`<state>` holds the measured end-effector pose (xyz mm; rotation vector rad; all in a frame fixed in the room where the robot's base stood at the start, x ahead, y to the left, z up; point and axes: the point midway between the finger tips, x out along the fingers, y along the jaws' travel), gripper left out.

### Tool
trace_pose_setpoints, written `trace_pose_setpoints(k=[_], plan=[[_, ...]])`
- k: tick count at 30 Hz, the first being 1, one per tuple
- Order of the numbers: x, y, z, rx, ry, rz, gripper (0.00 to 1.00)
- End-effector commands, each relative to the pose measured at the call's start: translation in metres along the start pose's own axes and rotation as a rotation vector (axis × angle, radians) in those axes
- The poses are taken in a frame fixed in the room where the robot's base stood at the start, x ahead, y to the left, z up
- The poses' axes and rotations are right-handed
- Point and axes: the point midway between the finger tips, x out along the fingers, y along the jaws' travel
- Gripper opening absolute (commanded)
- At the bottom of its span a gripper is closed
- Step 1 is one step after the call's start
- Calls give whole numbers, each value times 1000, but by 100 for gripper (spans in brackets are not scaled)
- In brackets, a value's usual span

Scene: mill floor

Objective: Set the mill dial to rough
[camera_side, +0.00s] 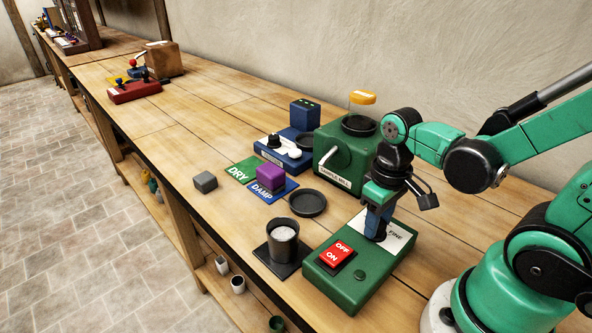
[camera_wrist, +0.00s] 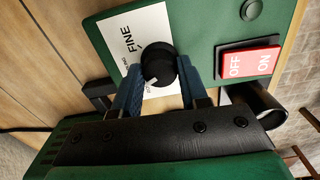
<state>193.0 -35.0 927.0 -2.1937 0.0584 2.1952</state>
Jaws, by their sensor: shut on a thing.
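The mill dial is a round black knob (camera_wrist: 158,64) on a white label card (camera_wrist: 156,22) reading FINE. A small pale mark shows at the knob's lower left edge; other print there is too small or covered to read. The card is on a green control box (camera_side: 350,289), with a red OFF/ON switch (camera_side: 338,254) beside it. My gripper (camera_side: 374,232) points down at the card, its blue fingers hiding the knob in the side view. In the wrist view the fingers are shut on the knob from both sides.
The green sample mill (camera_side: 343,153) stands behind the box. A dark cup (camera_side: 282,236) of pale material is on a black pad left of the box. A black dish (camera_side: 307,203), a purple block (camera_side: 270,178) and a grey block (camera_side: 205,182) are further left.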

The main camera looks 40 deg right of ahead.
Motion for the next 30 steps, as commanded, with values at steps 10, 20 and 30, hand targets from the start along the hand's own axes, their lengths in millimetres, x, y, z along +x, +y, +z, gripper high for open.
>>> trace_pose_setpoints(k=[10, 20, 30], plan=[[0, 0, 0, -279, 3, 2, 0], [0, 0, 0, -427, 4, 2, 0], [0, 0, -1, -463, 4, 2, 0]])
